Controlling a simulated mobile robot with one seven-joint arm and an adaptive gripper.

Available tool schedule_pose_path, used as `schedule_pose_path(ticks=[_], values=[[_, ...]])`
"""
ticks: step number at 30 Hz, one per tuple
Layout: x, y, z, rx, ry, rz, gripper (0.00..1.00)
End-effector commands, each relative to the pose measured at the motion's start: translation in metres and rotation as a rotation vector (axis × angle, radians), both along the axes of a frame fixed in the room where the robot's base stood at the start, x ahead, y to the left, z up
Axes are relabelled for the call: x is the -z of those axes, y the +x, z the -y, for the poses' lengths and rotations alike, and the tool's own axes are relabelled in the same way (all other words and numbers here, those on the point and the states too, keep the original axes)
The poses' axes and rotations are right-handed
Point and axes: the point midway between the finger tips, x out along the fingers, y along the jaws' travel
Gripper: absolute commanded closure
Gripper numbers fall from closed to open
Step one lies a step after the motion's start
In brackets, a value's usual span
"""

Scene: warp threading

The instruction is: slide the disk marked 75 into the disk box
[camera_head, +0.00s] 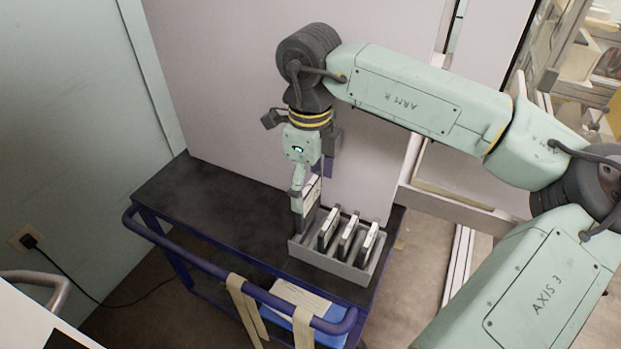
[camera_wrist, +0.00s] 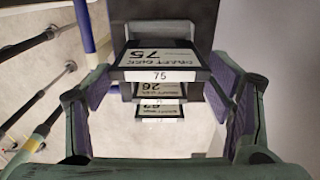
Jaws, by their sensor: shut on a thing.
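The disk marked 75 (camera_wrist: 160,62) is dark with a white label and sits between the finger pads of my gripper (camera_wrist: 160,92) in the wrist view. My gripper (camera_head: 304,187) is shut on it. In the head view the held disk (camera_head: 312,194) is upright over the left end of the grey disk box (camera_head: 330,262). Its lower edge is close to the box; I cannot tell whether it has entered a slot. The box holds three other upright disks (camera_head: 347,236). Labels 26 (camera_wrist: 158,90) and what looks like 62 (camera_wrist: 158,107) show beyond the held disk.
The box stands on a dark cart top (camera_head: 215,205) with a blue rail (camera_head: 230,275). The cart top left of the box is clear. A pale panel (camera_head: 240,100) rises behind. Tan straps (camera_head: 245,308) hang over the rail.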

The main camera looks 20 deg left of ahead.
Motion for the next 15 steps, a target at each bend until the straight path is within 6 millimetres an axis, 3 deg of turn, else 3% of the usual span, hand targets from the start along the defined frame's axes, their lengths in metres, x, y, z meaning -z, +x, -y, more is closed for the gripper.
schedule_pose_path(ticks=[15], values=[[0.027, 0.0, 0.0, 0.0, 0.0, 0.0, 0.54]])
